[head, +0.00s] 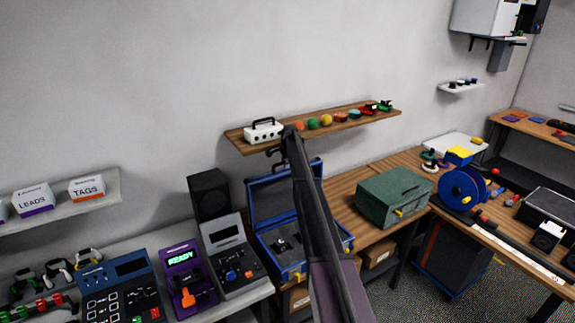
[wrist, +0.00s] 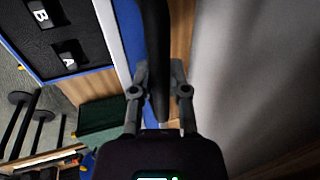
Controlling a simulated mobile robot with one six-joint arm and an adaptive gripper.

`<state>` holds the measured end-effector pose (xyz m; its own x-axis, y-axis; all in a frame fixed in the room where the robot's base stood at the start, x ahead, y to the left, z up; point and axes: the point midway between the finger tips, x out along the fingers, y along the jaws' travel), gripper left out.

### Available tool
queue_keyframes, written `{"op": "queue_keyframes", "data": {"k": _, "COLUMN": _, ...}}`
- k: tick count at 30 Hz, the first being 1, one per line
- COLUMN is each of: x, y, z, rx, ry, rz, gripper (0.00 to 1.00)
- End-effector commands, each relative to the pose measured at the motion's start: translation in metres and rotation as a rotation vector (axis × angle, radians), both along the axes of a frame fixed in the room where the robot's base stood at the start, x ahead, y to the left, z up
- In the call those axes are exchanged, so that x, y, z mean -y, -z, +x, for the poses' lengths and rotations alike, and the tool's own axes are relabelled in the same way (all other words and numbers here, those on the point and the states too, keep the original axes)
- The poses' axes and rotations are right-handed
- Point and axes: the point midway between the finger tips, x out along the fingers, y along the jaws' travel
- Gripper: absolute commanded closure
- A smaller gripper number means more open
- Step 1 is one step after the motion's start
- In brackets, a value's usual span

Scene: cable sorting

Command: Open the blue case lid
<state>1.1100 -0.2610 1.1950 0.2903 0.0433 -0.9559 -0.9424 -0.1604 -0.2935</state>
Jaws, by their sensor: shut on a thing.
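The blue case (head: 279,247) stands on the wooden bench, with a dark insert inside. Its lid (head: 268,196) stands raised, roughly upright, at the back of the case. My arm crosses in front and hides the right part of the case and lid. In the wrist view, the case's dark insert (wrist: 71,57) with the labels A and B lies at upper left. In the head view the fingers are mostly hidden.
A wooden shelf (head: 350,122) with a white box (head: 263,132) and coloured items is close to my arm's upper end. A green box (head: 393,197) stands right of the case. A grey device (head: 231,258) and black speaker (head: 209,194) stand left.

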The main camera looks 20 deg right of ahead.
Motion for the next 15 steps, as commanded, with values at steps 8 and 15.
{"op": "queue_keyframes", "data": {"k": 8, "x": 0.003, "y": 0.0, "z": -0.004, "rx": -0.003, "ry": 0.003, "rz": 0.011, "gripper": 0.64}}
{"op": "queue_keyframes", "data": {"k": 15, "x": 0.01, "y": 0.0, "z": -0.005, "rx": -0.002, "ry": 0.01, "rz": 0.009, "gripper": 0.43}}
